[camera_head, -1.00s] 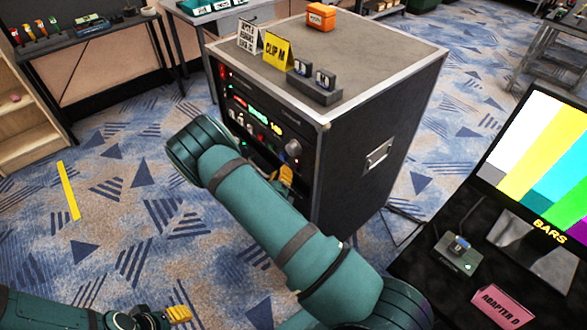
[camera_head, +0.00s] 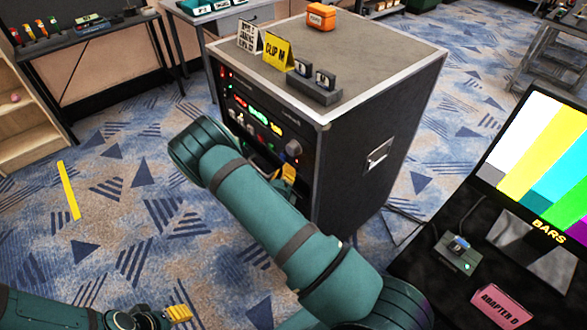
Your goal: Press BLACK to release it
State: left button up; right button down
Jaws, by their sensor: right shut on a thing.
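The rack's front panel (camera_head: 255,112) has rows of small lit red, green and yellow buttons. Their labels are too small to read, so I cannot tell which is BLACK. My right gripper (camera_head: 287,174) is low in front of the panel, at its right side. Its yellow fingers show past my forearm, which hides the rest of the gripper and the panel's lower part. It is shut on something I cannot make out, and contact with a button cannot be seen. My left gripper (camera_head: 178,314) is low at the bottom left, far from the panel; its opening is unclear.
The rack case (camera_head: 385,55) carries a yellow CLIP M card (camera_head: 277,50), a white card (camera_head: 249,37), an orange box (camera_head: 321,17) and a dark holder (camera_head: 314,90). A BARS monitor (camera_head: 540,150) stands at right behind a pink ADAPTER D card (camera_head: 500,305).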

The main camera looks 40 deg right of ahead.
jog(key=shift+d, duration=0.2)
jog(key=shift+a, duration=0.65)
jog(key=a, duration=0.6)
jog(key=shift+s+p, duration=0.25)
jog(key=shift+p, duration=0.15)
dwell(0.5)
